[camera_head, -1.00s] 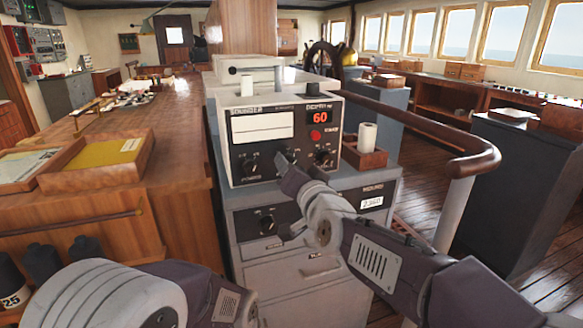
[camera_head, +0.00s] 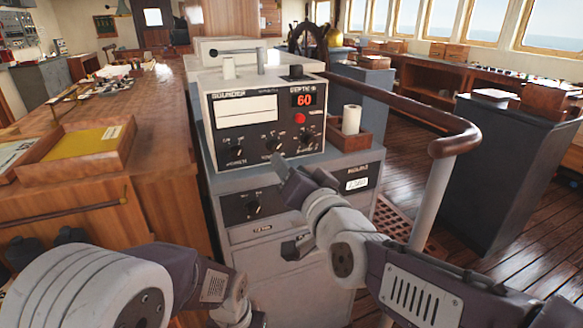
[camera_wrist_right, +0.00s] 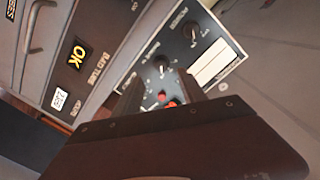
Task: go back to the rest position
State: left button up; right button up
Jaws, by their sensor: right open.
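My right gripper (camera_head: 282,172) is raised in front of the grey depth sounder (camera_head: 262,120), overlapping its lower front edge in the head view. In the right wrist view the two dark fingers of my right gripper (camera_wrist_right: 158,92) stand apart with nothing held between them. The sounder's face (camera_wrist_right: 192,62), with its knobs and red button, lies beyond the fingers; whether they touch it cannot be told. My left arm comes in at the bottom left, and its gripper is not visible.
The sounder stands on a grey cabinet (camera_head: 335,178) with a paper roll in a wooden holder (camera_head: 349,138) beside it. A wooden chart table (camera_head: 155,100) with a tray (camera_head: 60,168) is at left. A handrail (camera_head: 425,115) and dark console (camera_head: 505,170) are at right, with open floor between.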

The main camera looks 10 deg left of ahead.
jog(key=w+d+f+m+h, duration=0.1)
jog(key=w+d+f+h, duration=0.1)
jog(key=d+f, duration=0.3)
jog(key=w+d+f+m+g+h, duration=0.1)
jog(key=w+d+f+h, duration=0.15)
jog(key=d, duration=0.45)
jog(key=w+d+f+m+h, duration=0.1)
jog(key=w+d+f+h, duration=0.1)
jog(key=d+f, duration=0.35)
jog(key=s+d+f+g+h, duration=0.2)
jog(key=s+d+f+g, duration=0.2)
jog(key=d+f, duration=0.5)
jog(key=s+d+f+n+g, duration=0.1)
jog(key=s+f+n+g, duration=0.1)
jog(key=s+f+g, duration=0.6)
jog(key=s+d+f+n+g, duration=0.15)
jog(key=s+f, duration=0.45)
jog(key=s, duration=0.6)
notch_tip(320, 180, up, 26)
jog(key=p, duration=2.6)
jog(key=shift+w+a+f+t+h, duration=0.15)
jog(key=shift+w+a+t+h, duration=0.15)
jog(key=shift+w+t+h, duration=0.05)
